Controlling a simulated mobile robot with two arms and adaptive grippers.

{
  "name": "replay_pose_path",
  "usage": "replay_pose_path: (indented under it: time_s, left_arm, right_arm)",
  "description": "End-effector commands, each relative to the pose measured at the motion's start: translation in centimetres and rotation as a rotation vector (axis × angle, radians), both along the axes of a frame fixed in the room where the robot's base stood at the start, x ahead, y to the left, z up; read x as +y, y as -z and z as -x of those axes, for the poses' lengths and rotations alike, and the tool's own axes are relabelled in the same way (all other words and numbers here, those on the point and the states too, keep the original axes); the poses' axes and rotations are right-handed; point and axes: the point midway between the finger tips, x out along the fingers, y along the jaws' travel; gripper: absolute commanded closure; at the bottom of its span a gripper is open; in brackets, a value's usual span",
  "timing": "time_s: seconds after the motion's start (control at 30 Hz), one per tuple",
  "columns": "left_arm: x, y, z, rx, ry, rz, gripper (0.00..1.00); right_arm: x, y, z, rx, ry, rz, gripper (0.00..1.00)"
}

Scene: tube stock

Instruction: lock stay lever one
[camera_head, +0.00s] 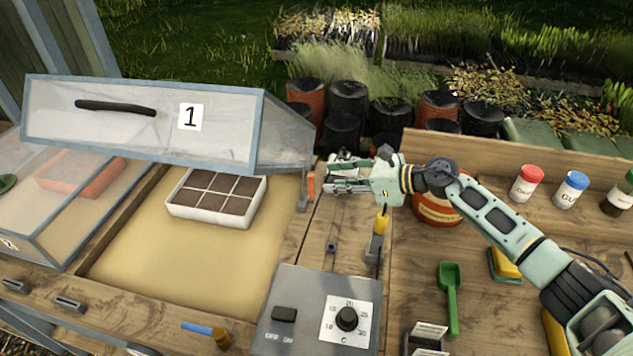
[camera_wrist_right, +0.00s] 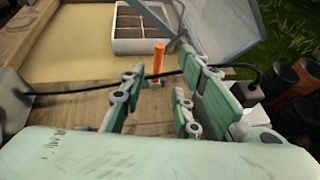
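The orange stay lever (camera_head: 311,186) stands upright at the right wooden edge of the frame under lid 1 (camera_head: 130,120). Lid 1 is raised and tilted, with a black handle and a "1" label. In the right wrist view the orange lever (camera_wrist_right: 159,58) is ahead of the fingers, in line with the gap between them. My right gripper (camera_head: 336,177) is to the right of the lever with its fingers pointing left. It is open and empty, and appears apart from the lever; the wrist view shows it too (camera_wrist_right: 160,92). My left gripper is not in view.
A white seedling tray (camera_head: 172,207) sits on sand inside the frame. A grey control box (camera_head: 290,338) with a dial stands in front. Black and orange pots (camera_head: 348,97) stand behind; a green scoop (camera_head: 450,290) lies right.

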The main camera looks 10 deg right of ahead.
Motion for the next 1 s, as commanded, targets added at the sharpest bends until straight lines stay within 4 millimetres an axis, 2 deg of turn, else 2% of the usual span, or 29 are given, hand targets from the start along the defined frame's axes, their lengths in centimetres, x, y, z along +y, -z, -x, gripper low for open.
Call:
replay_pose_path:
  time_s: [0.1, 0.3, 0.47, 0.73, 1.0]
  left_arm:
    - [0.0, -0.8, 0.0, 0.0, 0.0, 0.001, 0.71]
    - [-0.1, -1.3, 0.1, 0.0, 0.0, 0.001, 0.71]
    - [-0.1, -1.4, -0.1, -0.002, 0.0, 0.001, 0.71]
    - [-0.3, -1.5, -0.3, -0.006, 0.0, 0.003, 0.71]
    - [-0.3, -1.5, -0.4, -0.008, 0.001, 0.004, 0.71]
  right_arm:
    - [1.9, 0.4, -0.9, 0.001, -0.001, -0.003, 0.71]
    - [4.1, 1.6, -2.2, 0.001, -0.001, -0.002, 0.71]
    - [4.9, 2.1, -2.7, 0.0, -0.001, 0.0, 0.71]
    - [5.0, 2.3, -2.7, 0.0, -0.001, 0.001, 0.71]
    - [5.0, 2.3, -2.7, 0.0, -0.001, 0.001, 0.93]
